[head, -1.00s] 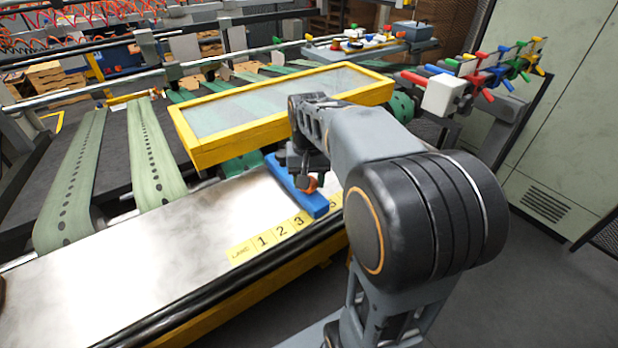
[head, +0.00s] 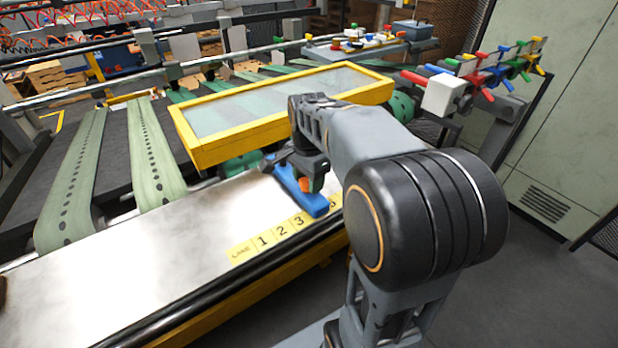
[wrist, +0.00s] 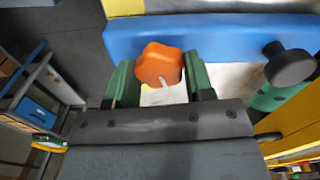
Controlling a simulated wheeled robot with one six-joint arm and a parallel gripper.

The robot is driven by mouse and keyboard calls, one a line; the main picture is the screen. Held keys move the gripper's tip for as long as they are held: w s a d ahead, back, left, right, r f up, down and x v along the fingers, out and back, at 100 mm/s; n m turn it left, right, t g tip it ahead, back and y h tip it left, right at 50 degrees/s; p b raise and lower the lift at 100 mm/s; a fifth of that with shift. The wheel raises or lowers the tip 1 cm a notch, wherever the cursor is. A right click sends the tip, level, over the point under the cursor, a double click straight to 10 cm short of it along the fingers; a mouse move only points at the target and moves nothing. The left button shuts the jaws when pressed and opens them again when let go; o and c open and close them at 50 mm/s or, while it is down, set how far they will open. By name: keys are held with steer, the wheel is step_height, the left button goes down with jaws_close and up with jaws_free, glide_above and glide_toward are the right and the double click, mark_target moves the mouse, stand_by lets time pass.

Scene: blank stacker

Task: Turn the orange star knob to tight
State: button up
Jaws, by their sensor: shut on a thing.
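The orange star knob (wrist: 160,64) sits on the side of a blue bar (wrist: 220,36) in the wrist view. A short white mark on the knob points toward my gripper, slightly right of straight down. My gripper (wrist: 160,76) has its two green fingers on either side of the knob and is shut on it. In the head view, the knob (head: 304,184) shows as a small orange patch beside my gripper (head: 308,182), at the blue bar (head: 312,206) on the metal table. My wrist hides part of the bar and knob there.
A black round knob (wrist: 288,65) stands at the right of the bar in the wrist view. A yellow-framed clear panel (head: 240,138) stands just behind my gripper. A yellow numbered lane strip (head: 262,242) lies on the bare metal table (head: 150,250), which is clear to the left.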

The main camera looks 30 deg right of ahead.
steer(key=shift+m, duration=1.5)
steer(key=o, duration=0.9)
step_height(320, 180, up, 14)
steer(key=shift+f, duration=0.1)
